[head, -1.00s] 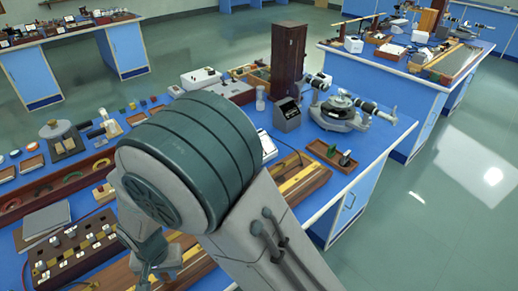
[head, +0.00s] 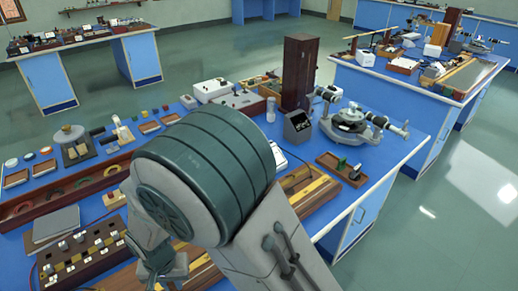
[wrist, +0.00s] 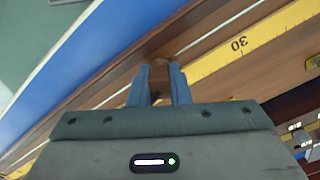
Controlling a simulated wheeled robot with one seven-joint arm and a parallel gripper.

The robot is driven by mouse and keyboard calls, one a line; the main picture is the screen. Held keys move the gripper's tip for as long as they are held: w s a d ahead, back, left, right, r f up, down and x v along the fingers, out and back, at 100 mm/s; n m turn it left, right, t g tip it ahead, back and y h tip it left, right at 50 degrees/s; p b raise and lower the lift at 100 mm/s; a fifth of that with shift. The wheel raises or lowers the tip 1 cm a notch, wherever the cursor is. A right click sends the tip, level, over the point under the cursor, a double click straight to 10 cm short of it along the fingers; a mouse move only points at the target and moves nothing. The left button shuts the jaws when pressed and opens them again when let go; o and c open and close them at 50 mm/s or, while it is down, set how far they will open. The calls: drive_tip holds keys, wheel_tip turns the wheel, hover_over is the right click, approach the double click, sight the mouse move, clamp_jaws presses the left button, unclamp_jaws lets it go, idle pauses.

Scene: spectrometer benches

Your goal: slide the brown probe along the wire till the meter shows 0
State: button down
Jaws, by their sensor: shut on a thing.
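The brown probe (wrist: 159,76) is between the two blue-grey fingers of my gripper (wrist: 158,84) in the wrist view, and the fingers are shut on it. The probe is over the wooden board (wrist: 125,88), beside a yellow scale (wrist: 238,44) with the mark 30 to its right. A thin pale wire line shows along the board; I cannot tell whether the probe touches it. In the head view my gripper (head: 163,266) is low over the board, and my arm hides part of it. No meter reading is legible in either view.
A black box with a slanted face (head: 298,126), a tall dark wooden case (head: 298,72) and a grey spectrometer (head: 350,125) stand at the back of the blue bench. A row of switches (head: 85,248) lies left of my gripper. Open floor lies to the right.

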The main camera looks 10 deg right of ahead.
drive_tip(key=shift+s+d+f, duration=0.15)
drive_tip(key=shift+d+f, duration=0.05)
drive_tip(key=c, duration=1.3)
unclamp_jaws()
drive_tip(key=shift+a+r, duration=0.15)
drive_tip(key=shift+a+r, duration=0.1)
drive_tip(key=shift+r, duration=0.35)
wheel_tip(320, 180, up, 13)
drive_tip(key=w+d+r+t, duration=0.1)
drive_tip(key=w+d+r, duration=0.15)
drive_tip(key=d, duration=0.55)
drive_tip(key=w+d+r, duration=0.1)
drive_tip(key=d+r, duration=0.2)
drive_tip(key=d, duration=0.5)
drive_tip(key=s+d, duration=0.2)
drive_tip(key=d, duration=0.3)
drive_tip(key=s+d+t, duration=0.1)
drive_tip(key=d, duration=0.4)
drive_tip(key=s+d+t, duration=0.1)
drive_tip(key=s+d, duration=0.1)
drive_tip(key=d, duration=0.4)
drive_tip(key=shift+s+r+b, duration=0.3)
drive_tip(key=shift+r+b, duration=0.05)
drive_tip(key=shift+r, duration=0.05)
